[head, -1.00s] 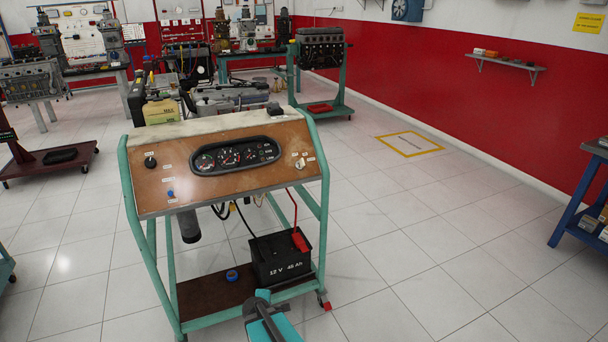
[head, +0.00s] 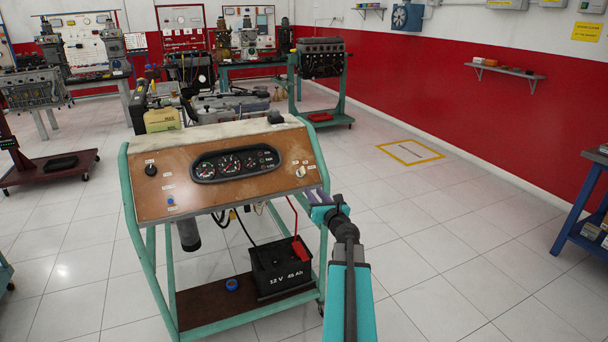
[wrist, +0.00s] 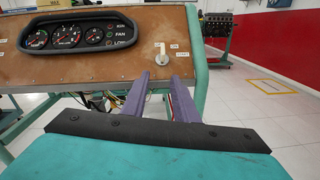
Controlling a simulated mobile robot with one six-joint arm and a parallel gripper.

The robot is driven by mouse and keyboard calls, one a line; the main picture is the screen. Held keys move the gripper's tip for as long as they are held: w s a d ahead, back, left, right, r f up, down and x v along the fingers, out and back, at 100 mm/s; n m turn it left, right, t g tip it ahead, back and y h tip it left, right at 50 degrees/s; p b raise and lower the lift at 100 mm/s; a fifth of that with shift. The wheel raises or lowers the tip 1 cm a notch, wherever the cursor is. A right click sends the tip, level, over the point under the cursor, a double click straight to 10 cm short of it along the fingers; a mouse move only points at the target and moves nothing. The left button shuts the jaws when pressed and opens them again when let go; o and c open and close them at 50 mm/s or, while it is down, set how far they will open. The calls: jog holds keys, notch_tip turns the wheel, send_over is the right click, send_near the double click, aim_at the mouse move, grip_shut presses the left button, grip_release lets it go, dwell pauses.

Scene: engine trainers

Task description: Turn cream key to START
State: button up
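The cream key (head: 301,171) sits in a round switch at the right end of the brown panel (head: 240,194) of the engine trainer. In the wrist view the cream key (wrist: 161,48) points up, with small white labels to its right; one seems to read START. My gripper (head: 318,199) is at the panel's lower right corner, in front of and below the key. In the wrist view my gripper (wrist: 153,80) shows two purple fingers, apart and empty, with their tips just below the key. I see no contact with the key.
A gauge cluster (head: 236,163) is left of the key. The trainer's green frame tube (wrist: 197,70) runs close to the right of my fingers. A black battery (head: 281,267) stands on the lower shelf.

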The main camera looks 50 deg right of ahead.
aim_at(304, 173)
jog(key=shift+s+d+r+n+y, duration=0.25)
jog(key=shift+s+r+n, duration=0.1)
jog(key=shift+r+n, duration=0.25)
jog(key=shift+s+d+r+n+y, duration=0.15)
jog(key=shift+s+d+r+n, duration=0.15)
jog(key=shift+r+n, duration=0.3)
jog(key=shift+p+x, duration=1.25)
jog(key=shift+x, duration=5.65)
jog(key=shift+a+r, duration=0.15)
jog(key=shift+c, duration=0.3)
grip_shut()
